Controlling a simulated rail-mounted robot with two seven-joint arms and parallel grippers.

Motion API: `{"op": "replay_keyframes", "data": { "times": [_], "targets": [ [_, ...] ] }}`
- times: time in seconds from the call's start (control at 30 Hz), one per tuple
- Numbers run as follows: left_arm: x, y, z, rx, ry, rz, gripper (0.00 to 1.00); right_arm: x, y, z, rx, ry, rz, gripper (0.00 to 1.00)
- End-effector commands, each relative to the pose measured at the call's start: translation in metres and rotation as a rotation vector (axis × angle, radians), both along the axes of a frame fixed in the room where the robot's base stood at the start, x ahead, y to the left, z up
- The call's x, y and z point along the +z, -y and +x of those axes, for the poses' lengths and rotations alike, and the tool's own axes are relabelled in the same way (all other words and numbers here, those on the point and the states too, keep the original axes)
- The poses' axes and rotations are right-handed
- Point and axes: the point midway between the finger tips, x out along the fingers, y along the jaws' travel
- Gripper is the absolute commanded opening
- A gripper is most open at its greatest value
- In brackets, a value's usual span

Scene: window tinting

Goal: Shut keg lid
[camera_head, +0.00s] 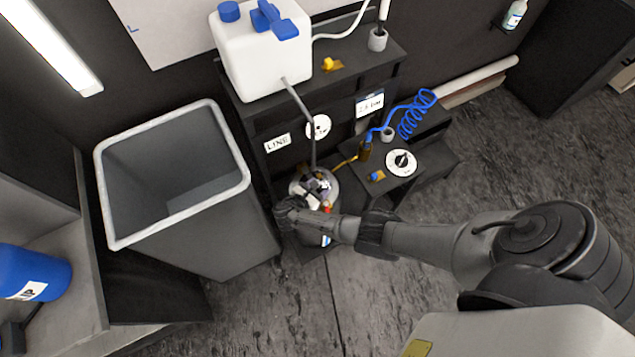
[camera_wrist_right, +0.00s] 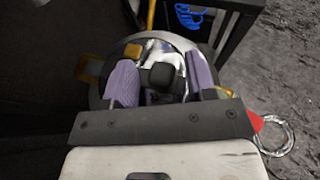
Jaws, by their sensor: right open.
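The keg (camera_head: 331,184) is a round silver vessel standing low under the rack, partly hidden by my right arm. In the right wrist view its metal rim (camera_wrist_right: 180,42) surrounds a shiny top with a black knob-like part (camera_wrist_right: 163,76) and a yellow tab (camera_wrist_right: 132,50). I cannot tell the lid's exact position. My right gripper (camera_head: 312,186) is over the keg top. In the wrist view the right gripper (camera_wrist_right: 160,72) is open, its two purple-grey fingers on either side of the black part. Contact is not clear. My left gripper is not in view.
A large grey bin (camera_head: 175,218) stands left of the keg. A black rack (camera_head: 340,85) holds a white tank (camera_head: 262,55) behind it, with a grey hose (camera_head: 303,108) running down to the keg. A low black stand with a dial (camera_head: 401,163) and blue coiled hose (camera_head: 415,114) is right.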

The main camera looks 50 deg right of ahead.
Motion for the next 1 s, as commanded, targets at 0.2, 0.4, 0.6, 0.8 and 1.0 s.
{"op": "replay_keyframes", "data": {
  "times": [0.2,0.4,0.6,0.8,1.0],
  "targets": [
    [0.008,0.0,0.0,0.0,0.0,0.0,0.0,0.01,-0.021,0.0,0.002,0.001,0.002,0.51],
    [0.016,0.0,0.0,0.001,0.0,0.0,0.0,0.026,-0.059,-0.001,0.003,0.001,0.004,0.51],
    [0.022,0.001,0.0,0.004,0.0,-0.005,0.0,0.039,-0.093,-0.001,0.002,0.001,0.003,0.51],
    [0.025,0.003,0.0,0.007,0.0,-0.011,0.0,0.048,-0.116,-0.001,0.003,0.001,0.003,0.51],
    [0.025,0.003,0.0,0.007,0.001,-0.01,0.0,0.053,-0.127,-0.002,0.002,0.001,0.001,0.51]
  ]
}}
